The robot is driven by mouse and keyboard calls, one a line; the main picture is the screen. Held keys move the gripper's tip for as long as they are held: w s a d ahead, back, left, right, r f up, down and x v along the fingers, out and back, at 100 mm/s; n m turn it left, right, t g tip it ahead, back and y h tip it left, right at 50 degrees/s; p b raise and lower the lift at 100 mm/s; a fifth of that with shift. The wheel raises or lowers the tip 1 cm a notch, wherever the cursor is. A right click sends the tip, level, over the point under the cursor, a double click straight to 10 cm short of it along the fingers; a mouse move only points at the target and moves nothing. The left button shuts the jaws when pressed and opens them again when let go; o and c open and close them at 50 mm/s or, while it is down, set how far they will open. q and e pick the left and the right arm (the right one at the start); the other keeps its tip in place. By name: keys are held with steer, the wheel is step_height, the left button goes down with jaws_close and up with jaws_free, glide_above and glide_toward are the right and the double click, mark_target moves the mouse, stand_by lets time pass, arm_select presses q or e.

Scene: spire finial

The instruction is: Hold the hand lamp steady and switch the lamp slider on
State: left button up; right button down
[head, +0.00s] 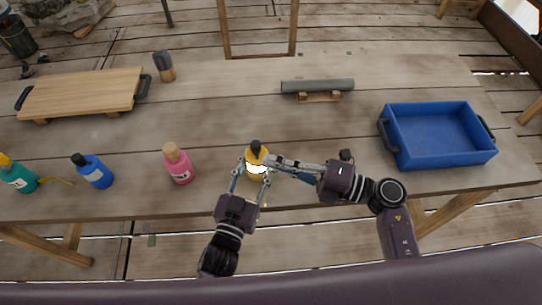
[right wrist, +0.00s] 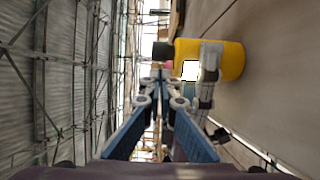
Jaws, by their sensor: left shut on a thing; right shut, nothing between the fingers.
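The hand lamp (head: 257,156) is a yellow cylinder with a black top, standing near the table's front edge in the head view. A bright white patch shows on its side, also in the right wrist view, where the lamp (right wrist: 228,60) lies sideways in the picture. My left gripper (head: 249,178) is shut on the lamp's body, a finger on each side. My right gripper (head: 271,160) is shut and empty, its tips close to the lamp's right side. In the right wrist view its tips (right wrist: 157,76) are beside the lamp; contact cannot be told. I cannot make out the slider.
A pink bottle (head: 179,165), a blue bottle (head: 95,172) and a teal bottle (head: 20,176) stand to the left. A blue crate (head: 401,160) is at the right. The table's middle is clear.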

steer(key=s+v, duration=0.1)
steer(key=v, duration=1)
steer(key=shift+s+a, duration=0.1)
steer(key=shift+a, duration=0.05)
arm_select(q)
steer(key=o, duration=1.3)
steer(key=shift+s, duration=0.1)
